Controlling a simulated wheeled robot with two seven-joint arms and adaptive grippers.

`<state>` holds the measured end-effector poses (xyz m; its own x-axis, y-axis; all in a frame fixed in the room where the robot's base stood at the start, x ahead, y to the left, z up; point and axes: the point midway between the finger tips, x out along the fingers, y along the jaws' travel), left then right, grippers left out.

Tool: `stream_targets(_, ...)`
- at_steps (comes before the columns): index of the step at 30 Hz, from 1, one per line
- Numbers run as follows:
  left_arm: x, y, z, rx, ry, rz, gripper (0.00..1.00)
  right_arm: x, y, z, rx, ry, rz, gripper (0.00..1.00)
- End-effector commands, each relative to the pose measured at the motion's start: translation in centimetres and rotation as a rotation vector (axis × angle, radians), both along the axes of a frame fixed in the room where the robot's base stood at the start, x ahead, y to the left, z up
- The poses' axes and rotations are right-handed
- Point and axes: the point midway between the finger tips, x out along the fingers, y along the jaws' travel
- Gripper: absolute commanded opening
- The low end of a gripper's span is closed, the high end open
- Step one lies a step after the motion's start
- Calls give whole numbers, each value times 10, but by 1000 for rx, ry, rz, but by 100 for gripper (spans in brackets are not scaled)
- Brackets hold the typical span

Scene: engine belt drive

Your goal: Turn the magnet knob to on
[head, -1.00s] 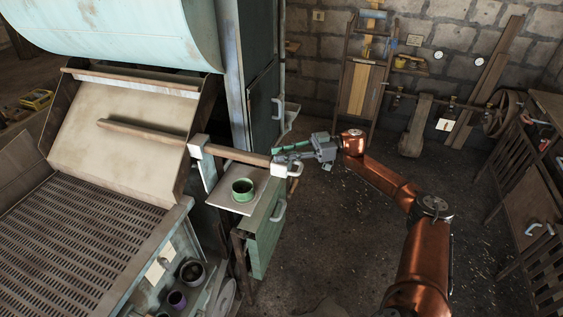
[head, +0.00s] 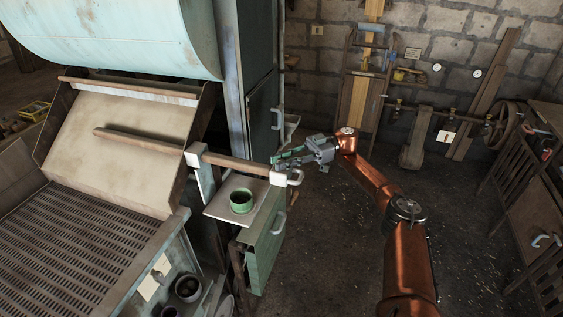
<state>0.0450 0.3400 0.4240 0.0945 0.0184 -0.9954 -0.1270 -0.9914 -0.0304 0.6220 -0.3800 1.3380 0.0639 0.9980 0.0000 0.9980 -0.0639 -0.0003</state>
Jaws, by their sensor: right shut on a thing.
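My right gripper (head: 284,158) is at the right end of the wooden bar, beside the tall green cabinet (head: 262,118). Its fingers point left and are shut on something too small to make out. A green strip (head: 290,154) shows at the fingers; I cannot tell whether it belongs to the gripper. I cannot make out the magnet knob; it may be hidden by the fingers. The wooden bar (head: 232,162) has a pale end bracket (head: 283,178) just below the fingers. My left gripper is not in view.
The slatted grate (head: 75,240) fills the lower left. The floor (head: 330,240) right of the machine is open.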

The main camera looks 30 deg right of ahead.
Motion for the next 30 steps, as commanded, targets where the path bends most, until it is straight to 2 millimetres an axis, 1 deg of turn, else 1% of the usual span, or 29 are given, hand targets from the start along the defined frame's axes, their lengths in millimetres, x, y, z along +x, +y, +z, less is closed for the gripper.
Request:
stream_targets(1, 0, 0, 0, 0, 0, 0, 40, 0, 0, 1, 1, -1, 0, 0)
stream_targets(2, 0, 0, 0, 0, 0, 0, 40, 0, 0, 1, 1, -1, 0, 21)
stream_targets(9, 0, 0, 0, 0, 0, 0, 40, 0, 0, 0, 1, 0, 0, 37)
stream_targets(17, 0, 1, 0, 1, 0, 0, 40, 0, 0, 0, 0, 0, 0, 38)
stream_targets(20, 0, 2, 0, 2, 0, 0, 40, 0, 0, 5, 0, -2, 0, 38)
stream_targets(23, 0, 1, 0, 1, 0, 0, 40, 0, 0, 18, 0, -4, 0, 38)
stream_targets(30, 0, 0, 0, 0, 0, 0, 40, 0, 0, 64, 0, -4, 0, 38)
